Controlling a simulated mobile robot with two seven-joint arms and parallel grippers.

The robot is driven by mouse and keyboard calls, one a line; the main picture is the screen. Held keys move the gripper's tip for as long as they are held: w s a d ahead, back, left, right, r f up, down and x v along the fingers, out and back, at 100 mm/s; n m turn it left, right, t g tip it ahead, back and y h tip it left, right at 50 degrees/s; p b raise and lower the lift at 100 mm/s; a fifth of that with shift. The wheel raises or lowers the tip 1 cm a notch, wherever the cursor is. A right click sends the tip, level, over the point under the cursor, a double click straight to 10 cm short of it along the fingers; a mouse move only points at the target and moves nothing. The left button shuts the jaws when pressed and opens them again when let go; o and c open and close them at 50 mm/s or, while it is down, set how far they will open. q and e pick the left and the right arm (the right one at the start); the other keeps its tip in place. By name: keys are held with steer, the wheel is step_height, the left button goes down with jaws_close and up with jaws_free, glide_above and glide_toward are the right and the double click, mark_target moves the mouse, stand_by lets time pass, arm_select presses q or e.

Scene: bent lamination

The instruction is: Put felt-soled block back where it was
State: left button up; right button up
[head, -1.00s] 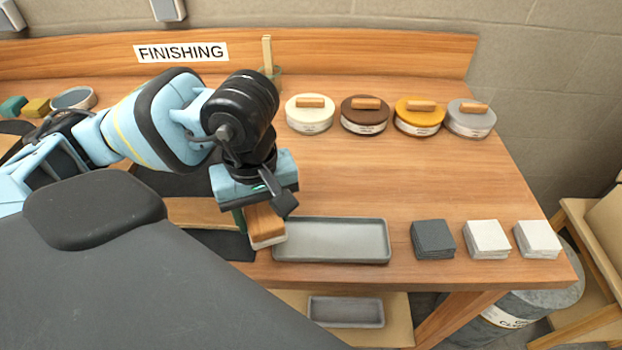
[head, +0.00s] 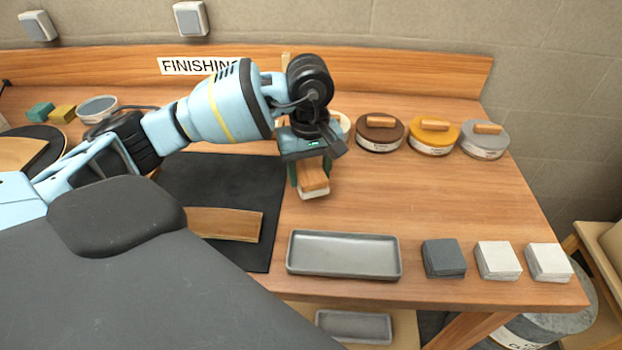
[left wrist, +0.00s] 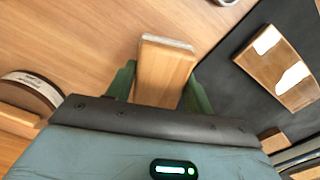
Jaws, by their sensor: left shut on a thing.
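The felt-soled block (head: 314,177) is a wooden block with a pale sole. My left gripper (head: 312,180) is shut on it and holds it over the table, behind the grey tray (head: 344,275), which is empty. In the left wrist view the block (left wrist: 165,68) sits between the green fingers of my left gripper (left wrist: 160,85). Its pale sole edge shows at the far end. I cannot tell how far it is above the table. My right gripper is not in view.
Brown (head: 380,145), yellow (head: 431,150) and grey (head: 485,153) tins stand at the back right; a pale one is partly hidden behind my gripper. Pad stacks (head: 444,258) lie right of the tray. A curved wooden piece (head: 226,223) lies on the black mat (head: 262,180). The table's middle is clear.

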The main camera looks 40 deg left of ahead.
mark_target(311, 182)
arm_select(q)
steer(key=shift+w, duration=0.2)
steer(key=shift+w+a, duration=0.1)
steer(key=shift+w, duration=0.15)
steer(key=shift+f, duration=1.8)
steer(key=shift+f, duration=0.1)
steer(key=shift+f, duration=0.15)
steer(key=o, duration=0.9)
step_height(311, 182, up, 12)
steer(key=shift+w+a+r, duration=0.1)
steer(key=shift+r, duration=0.15)
